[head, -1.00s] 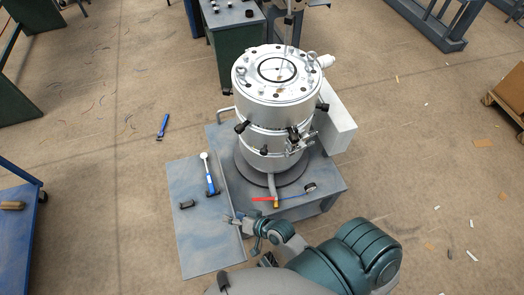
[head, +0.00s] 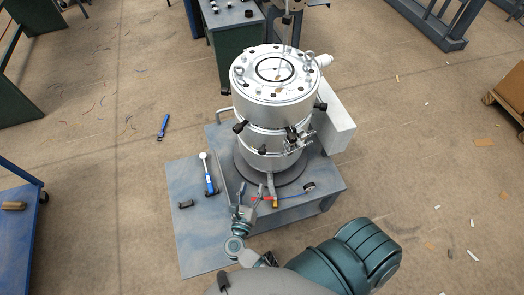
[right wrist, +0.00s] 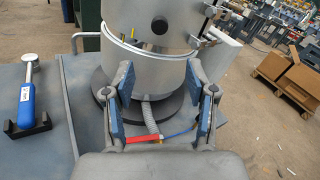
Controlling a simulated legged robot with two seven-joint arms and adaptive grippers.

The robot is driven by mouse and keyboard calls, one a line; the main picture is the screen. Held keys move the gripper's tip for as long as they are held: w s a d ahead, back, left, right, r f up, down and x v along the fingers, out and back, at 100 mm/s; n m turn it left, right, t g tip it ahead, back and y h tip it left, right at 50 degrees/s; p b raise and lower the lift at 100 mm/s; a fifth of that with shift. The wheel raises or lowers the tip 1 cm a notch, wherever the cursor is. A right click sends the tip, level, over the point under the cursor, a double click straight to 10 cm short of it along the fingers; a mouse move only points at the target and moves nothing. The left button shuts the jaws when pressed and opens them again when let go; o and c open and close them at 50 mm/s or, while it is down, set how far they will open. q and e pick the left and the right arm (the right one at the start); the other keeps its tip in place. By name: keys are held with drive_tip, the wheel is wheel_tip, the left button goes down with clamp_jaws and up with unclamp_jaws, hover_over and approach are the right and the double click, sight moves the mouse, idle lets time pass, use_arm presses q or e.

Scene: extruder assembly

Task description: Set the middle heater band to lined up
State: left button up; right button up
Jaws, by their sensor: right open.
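The extruder barrel (head: 275,90) is a silvery upright cylinder built of stacked bands. The middle heater band (head: 264,138) sits below the wide top section, with black knobs and a metal clamp (head: 300,143) at its right front. In the right wrist view a band's lower edge and a clamp (right wrist: 207,38) show above the gripper. I cannot tell by how much the band is turned. My right gripper (head: 249,194) is open and empty, low in front of the barrel, with its fingers towards it. In the right wrist view its blue-padded fingers (right wrist: 160,90) stand apart before the lower barrel. My left gripper is not in view.
The barrel stands on a blue-grey table (head: 320,192). A white box (head: 335,130) stands behind right.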

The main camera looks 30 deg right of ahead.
sight(261, 153)
drive_tip(key=p+x, duration=0.1)
drive_tip(key=x, duration=1.4)
drive_tip(key=shift+w+p, duration=0.25)
drive_tip(key=shift+p, duration=0.05)
drive_tip(key=shift+w+d, duration=0.4)
drive_tip(key=shift+d, duration=0.15)
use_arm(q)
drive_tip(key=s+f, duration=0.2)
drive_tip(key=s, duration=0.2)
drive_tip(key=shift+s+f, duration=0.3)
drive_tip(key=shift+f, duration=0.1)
use_arm(e)
drive_tip(key=shift+a, duration=0.15)
clamp_jaws()
